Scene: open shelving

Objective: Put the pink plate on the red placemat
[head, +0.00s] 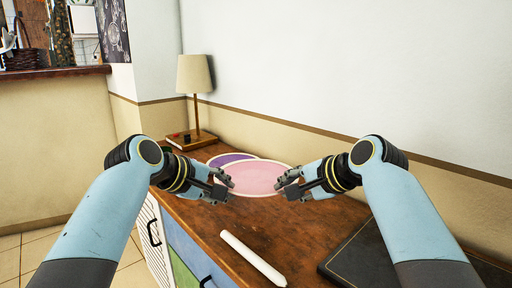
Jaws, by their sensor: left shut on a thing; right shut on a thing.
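The pink plate (254,178) with a pale rim is in the middle of the head view, over the brown wooden cabinet top. My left gripper (219,187) is shut on its left edge, and my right gripper (288,186) is shut on its right edge. The plate looks roughly level; I cannot tell how far it is above the wood. A purple plate or round mat (228,158) shows behind it, partly hidden. I cannot make out a red placemat in this view.
A lamp (194,85) on a wooden base stands at the back left, by the wall. A white stick, like a candle (253,258), lies at the front. A dark flat board or mat (375,255) lies at the right. Bare wood shows between them.

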